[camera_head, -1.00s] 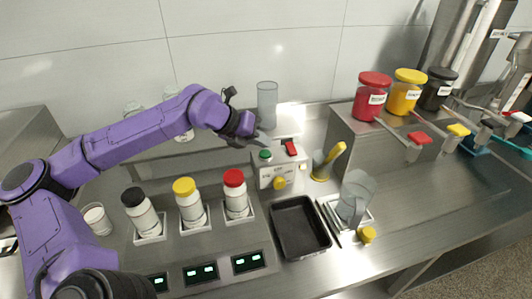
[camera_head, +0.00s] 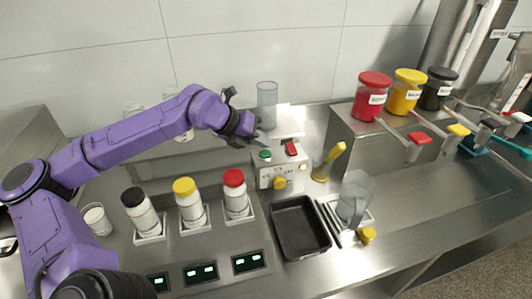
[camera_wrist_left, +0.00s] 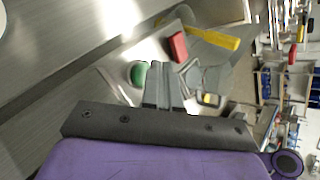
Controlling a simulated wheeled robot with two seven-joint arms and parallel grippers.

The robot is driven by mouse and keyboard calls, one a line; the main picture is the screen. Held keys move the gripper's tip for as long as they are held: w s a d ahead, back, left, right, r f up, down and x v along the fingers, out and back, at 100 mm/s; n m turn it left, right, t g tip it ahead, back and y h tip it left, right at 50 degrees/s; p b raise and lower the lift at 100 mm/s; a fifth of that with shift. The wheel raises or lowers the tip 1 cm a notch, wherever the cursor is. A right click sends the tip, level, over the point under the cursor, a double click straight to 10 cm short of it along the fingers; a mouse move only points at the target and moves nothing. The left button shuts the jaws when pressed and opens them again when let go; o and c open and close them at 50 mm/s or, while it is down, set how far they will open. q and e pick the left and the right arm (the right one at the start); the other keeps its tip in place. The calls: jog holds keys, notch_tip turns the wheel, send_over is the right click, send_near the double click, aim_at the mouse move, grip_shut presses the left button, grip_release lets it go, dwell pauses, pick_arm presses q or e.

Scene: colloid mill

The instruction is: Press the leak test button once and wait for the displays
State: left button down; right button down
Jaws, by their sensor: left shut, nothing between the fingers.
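A light grey control box (camera_head: 283,172) carries a green button (camera_head: 265,155), a red rocker switch (camera_head: 291,148) and a yellow knob (camera_head: 280,183). Its labels are too small to read, so I cannot tell which is the leak test button. My left gripper (camera_head: 262,138) is shut and empty, just above and behind the green button, apparently apart from it. In the left wrist view the shut fingers (camera_wrist_left: 165,82) lie beside the green button (camera_wrist_left: 138,74) and the red switch (camera_wrist_left: 177,47). Three small displays (camera_head: 201,272) at the front glow with green marks. My right gripper is not in view.
Bottles with black, yellow and red caps (camera_head: 235,194) stand in holders behind the displays. A black tray (camera_head: 300,228) and a clear jug (camera_head: 354,197) are to the right. A clear cylinder (camera_head: 267,105) stands behind the box. Lidded jars (camera_head: 371,93) stand on a raised steel block.

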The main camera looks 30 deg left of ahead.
aim_at(261, 153)
pick_arm(q)
jog(key=shift+f+b, duration=0.35)
jog(key=shift+f, duration=0.05)
jog(key=shift+f+b, duration=0.4)
jog(key=shift+f, duration=0.1)
dwell(0.7)
dwell(0.3)
jog(key=shift+r+p, duration=0.75)
jog(key=shift+r, duration=0.15)
notch_tip(261, 153, up, 5)
jog(key=p, duration=0.4)
jog(key=shift+r, duration=0.1)
dwell(0.4)
